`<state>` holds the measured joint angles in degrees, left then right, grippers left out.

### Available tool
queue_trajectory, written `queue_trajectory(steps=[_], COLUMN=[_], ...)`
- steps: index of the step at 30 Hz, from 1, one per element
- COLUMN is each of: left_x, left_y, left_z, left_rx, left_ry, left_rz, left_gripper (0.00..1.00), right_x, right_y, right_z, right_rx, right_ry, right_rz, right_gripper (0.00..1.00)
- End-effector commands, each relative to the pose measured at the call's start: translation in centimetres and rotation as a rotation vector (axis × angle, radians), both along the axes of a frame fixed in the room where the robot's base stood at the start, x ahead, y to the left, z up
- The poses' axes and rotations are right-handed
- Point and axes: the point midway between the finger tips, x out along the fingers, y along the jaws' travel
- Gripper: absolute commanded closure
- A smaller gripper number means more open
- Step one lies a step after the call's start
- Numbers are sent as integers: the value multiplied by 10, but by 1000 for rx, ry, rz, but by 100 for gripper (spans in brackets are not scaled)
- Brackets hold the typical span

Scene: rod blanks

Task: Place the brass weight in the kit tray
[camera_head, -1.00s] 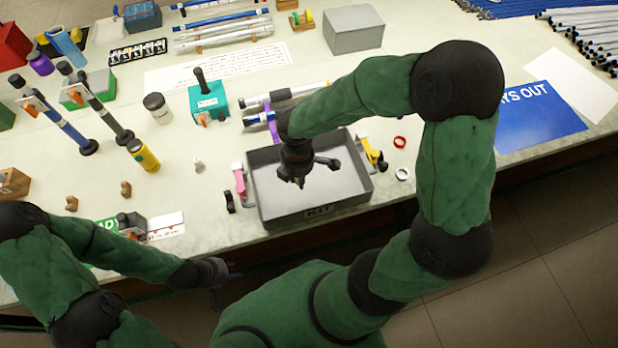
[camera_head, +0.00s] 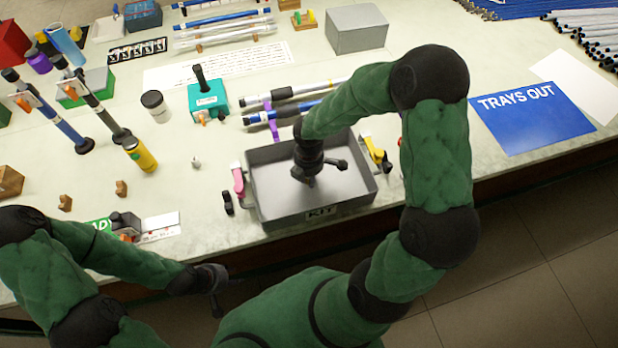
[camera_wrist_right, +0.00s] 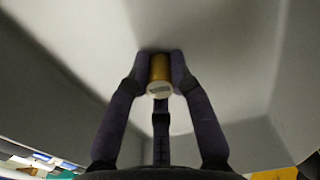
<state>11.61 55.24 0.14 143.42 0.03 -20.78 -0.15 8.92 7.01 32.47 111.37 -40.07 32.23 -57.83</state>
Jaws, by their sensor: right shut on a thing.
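The kit tray (camera_head: 276,206) is a grey open box with a KIT label at the bench's front edge. My right gripper (camera_head: 311,180) points down inside it in the head view. In the right wrist view its fingers (camera_wrist_right: 160,75) are shut on the brass weight (camera_wrist_right: 160,74), a small gold cylinder with a pale end. The weight is low inside the tray, close to the floor; I cannot tell whether it touches. The weight is hidden in the head view. My left gripper (camera_head: 217,290) hangs in front of the bench, away from the tray; its fingers are too small to judge.
A pink clamp (camera_head: 238,181) and a yellow clamp (camera_head: 376,152) flank the tray. Rods (camera_head: 290,105) lie behind it, beside a teal block (camera_head: 207,100). A blue TRAYS OUT sheet (camera_head: 530,115) lies right.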

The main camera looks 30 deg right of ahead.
Motion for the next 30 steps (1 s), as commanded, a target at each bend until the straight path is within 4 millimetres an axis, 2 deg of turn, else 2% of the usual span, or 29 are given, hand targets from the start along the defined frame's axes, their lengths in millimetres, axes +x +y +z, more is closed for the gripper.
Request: queue_trajectory(steps=[7, 8, 10, 23, 26, 30], left_x=[0, 0, 0, 0, 0, 0], left_y=[0, 0, 0, 0, 0, 0], left_z=[-2, -2, -1, 2, 8, 19], left_rx=[0, 0, 0, 0, 0, 0], left_ry=[-1, -1, -1, 0, 0, 0], left_rz=[0, 0, 0, 0, 0, 0], left_gripper=[60, 60, 60, 60, 60, 60], right_x=[0, 0, 0, 0, 1, 1], right_y=[0, 0, 0, 0, 0, 0], right_z=[-2, -3, -2, 3, 16, 43], right_rx=[0, 0, 0, 0, -1, -1], right_ry=[-1, 0, 0, -1, -3, -4], right_rz=[0, 0, 0, 0, 0, 0], right_gripper=[100, 75, 55, 54, 54, 54])
